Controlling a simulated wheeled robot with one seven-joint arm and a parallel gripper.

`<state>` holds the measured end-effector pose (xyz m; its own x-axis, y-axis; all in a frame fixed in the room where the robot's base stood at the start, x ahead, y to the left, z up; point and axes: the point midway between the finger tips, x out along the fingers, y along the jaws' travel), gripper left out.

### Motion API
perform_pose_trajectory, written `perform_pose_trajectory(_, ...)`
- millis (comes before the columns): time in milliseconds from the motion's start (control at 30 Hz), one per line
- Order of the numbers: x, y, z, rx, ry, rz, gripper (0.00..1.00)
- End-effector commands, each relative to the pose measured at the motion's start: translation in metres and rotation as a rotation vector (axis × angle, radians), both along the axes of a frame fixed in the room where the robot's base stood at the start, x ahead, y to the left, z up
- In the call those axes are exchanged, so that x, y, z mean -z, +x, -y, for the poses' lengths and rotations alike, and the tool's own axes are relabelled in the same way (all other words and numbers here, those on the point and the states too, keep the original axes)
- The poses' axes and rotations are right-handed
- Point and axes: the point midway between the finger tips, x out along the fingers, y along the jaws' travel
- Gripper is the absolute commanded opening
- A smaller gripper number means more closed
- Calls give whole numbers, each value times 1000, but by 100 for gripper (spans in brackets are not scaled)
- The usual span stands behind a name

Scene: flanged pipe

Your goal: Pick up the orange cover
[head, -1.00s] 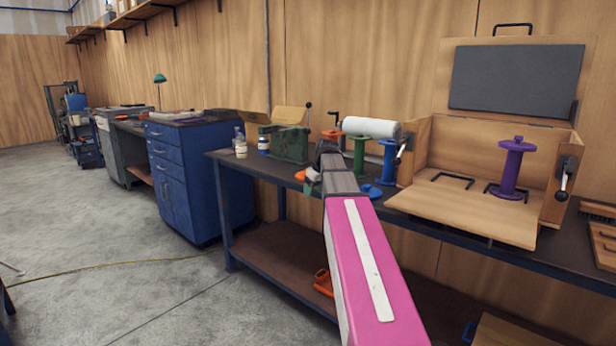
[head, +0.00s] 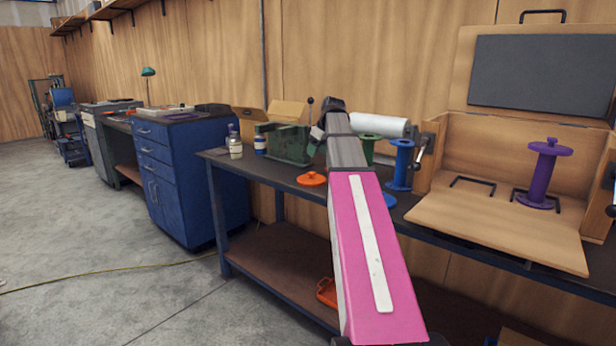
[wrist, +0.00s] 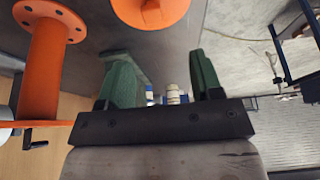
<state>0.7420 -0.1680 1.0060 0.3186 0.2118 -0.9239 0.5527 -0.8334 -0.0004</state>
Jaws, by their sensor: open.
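The orange cover (head: 311,179) is a flat round disc with a small knob. It lies on the dark workbench (head: 264,172), left of my arm in the head view. In the wrist view the cover (wrist: 150,8) is at the top middle, cut by the frame edge. My gripper (wrist: 160,75) is open, with two green fingers apart and nothing between them. The cover is beyond the fingers, not touching them. In the head view my arm hides most of the gripper. An orange flanged pipe (wrist: 47,62) stands at the left in the wrist view; my arm hides it in the head view.
A green metal box with a lever (head: 288,145) and small bottles (head: 235,147) are behind the cover. A purple pipe (head: 541,175) stands in a wooden case (head: 500,225).

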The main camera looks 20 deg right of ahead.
Motion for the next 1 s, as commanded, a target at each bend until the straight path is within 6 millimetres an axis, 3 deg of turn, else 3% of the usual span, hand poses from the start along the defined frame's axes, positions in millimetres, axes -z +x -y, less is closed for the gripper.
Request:
perform_pose_trajectory(167,10,3,-2,0,0,-1,60)
perform_pose_trajectory(433,44,15,-9,0,-1,-1,60)
perform_pose_trajectory(767,67,20,-8,1,0,0,60)
perform_pose_trajectory(1000,98,27,-9,0,0,-1,60)
